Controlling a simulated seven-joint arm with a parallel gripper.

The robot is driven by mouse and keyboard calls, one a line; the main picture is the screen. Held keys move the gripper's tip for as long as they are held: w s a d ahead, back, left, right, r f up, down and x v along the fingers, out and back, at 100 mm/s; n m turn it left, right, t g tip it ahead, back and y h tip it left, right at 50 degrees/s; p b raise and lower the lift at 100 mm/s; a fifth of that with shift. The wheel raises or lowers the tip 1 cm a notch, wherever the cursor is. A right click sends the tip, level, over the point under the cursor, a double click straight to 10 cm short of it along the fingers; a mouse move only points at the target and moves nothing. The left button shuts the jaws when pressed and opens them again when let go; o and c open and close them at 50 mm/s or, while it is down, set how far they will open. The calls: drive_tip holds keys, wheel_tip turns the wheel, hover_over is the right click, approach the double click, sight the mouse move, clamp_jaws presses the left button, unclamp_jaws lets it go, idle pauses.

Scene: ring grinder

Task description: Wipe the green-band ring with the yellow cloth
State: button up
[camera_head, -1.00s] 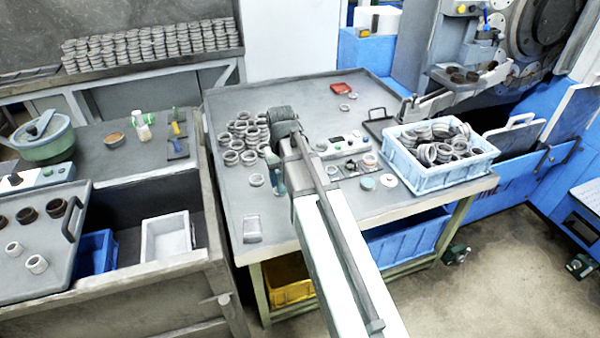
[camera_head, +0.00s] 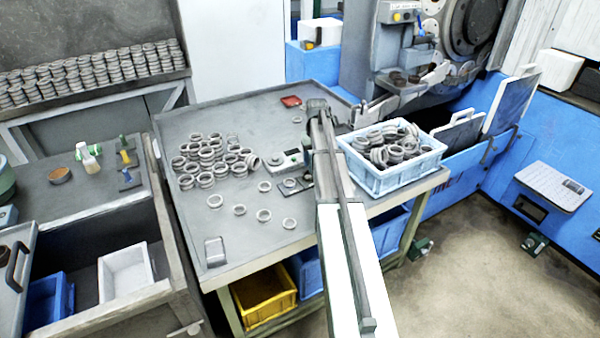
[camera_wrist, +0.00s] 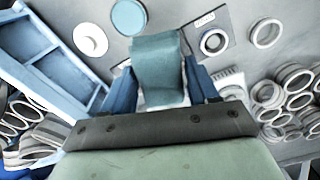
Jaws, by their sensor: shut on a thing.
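In the wrist view my gripper (camera_wrist: 160,80) has its blue fingers shut on a folded teal piece (camera_wrist: 159,68) that looks like cloth. I see no yellow cloth. A pale ring (camera_wrist: 213,41) lies on a dark square plate (camera_wrist: 226,22), below the fingers' far side and slightly right. I cannot make out a green band on any ring. In the head view my arm hides the fingers and what they hold, near the left side of the light-blue crate. Many grey rings (camera_head: 210,152) lie on the table (camera_head: 190,240).
The light-blue crate (camera_head: 376,184) full of rings stands right of my arm. The table's front left is mostly clear.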

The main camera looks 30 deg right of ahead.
drive_tip(key=shift+w+d+n, duration=1.05)
drive_tip(key=shift+w+n, duration=0.75)
drive_tip(key=shift+w, duration=0.65)
drive_tip(key=shift+f, duration=3.2)
drive_tip(key=shift+a+f, duration=0.7)
drive_tip(key=shift+f, duration=0.1)
drive_tip(key=shift+c, duration=0.4)
drive_tip(key=shift+a, duration=1.1)
drive_tip(key=shift+d, duration=1.9)
wheel_tip(320, 180, up, 2)
drive_tip(key=shift+a+r, duration=0.15)
drive_tip(key=shift+r, duration=0.1)
wheel_tip(320, 180, up, 6)
drive_tip(key=shift+f, duration=0.2)
